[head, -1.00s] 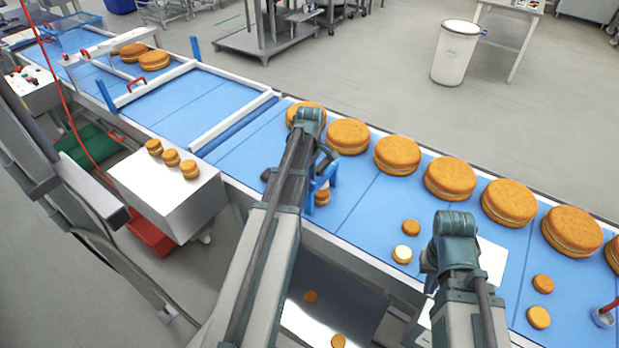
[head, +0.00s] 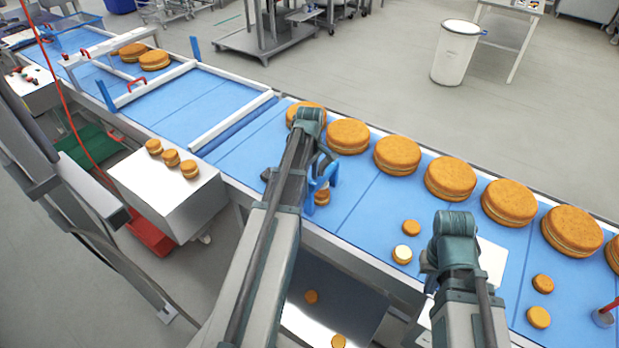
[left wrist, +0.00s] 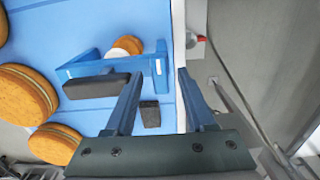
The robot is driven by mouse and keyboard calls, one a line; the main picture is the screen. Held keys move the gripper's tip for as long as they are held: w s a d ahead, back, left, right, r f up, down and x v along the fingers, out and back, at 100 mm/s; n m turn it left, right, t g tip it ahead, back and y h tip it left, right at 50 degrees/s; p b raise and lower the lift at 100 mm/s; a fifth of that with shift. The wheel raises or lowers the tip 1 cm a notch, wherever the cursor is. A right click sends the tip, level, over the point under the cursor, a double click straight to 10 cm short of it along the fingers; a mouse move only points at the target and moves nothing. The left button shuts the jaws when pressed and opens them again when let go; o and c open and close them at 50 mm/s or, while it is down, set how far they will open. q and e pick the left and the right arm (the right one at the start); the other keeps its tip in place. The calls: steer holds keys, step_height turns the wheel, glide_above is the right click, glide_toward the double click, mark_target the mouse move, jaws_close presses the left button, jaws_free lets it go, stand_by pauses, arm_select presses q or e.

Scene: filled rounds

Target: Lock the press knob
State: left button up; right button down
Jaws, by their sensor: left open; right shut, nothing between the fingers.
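The blue press frame (head: 325,183) stands at the near edge of the blue belt, partly hidden by my left arm. In the left wrist view the press frame (left wrist: 159,66) carries a dark grey bar (left wrist: 97,86), with a small filled round (left wrist: 128,44) behind it. A small grey and red fitting (left wrist: 196,40) sits at the belt edge; I cannot tell whether it is the press knob. My left gripper (left wrist: 160,74) is open over the press, its fingers apart, with nothing clearly held. My right gripper (head: 430,268) is mostly hidden by its wrist, over the belt to the right.
A row of large filled rounds (head: 450,178) runs along the belt's far side. Small rounds (head: 411,227) lie near my right arm. A small dark block (left wrist: 150,114) lies beside the press. Several small rounds (head: 171,157) stand on a white box (head: 190,205) at left.

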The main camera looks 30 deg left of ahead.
mark_target(310, 181)
arm_select(q)
steer(key=shift+r, duration=0.15)
step_height(310, 181, up, 14)
steer(key=p, duration=1.3)
steer(key=shift+f+p, duration=0.25)
steer(key=shift+p, duration=0.15)
steer(key=s+d+f+m+b, duration=0.5)
steer(key=d+f+m+b, duration=0.2)
steer(key=d, duration=0.3)
steer(key=s+d+f+m+b, duration=0.6)
steer(key=d+f+m+b, duration=0.1)
steer(key=d, duration=0.3)
steer(key=s+d+f+m+y+b, duration=0.1)
steer(key=s+d+f+m+b, duration=0.4)
steer(key=d, duration=0.5)
step_height(310, 181, down, 2)
steer(key=shift+s+d+f+m+b, duration=0.2)
steer(key=shift+s+m+b, duration=0.15)
steer(key=shift+m+b, duration=0.7)
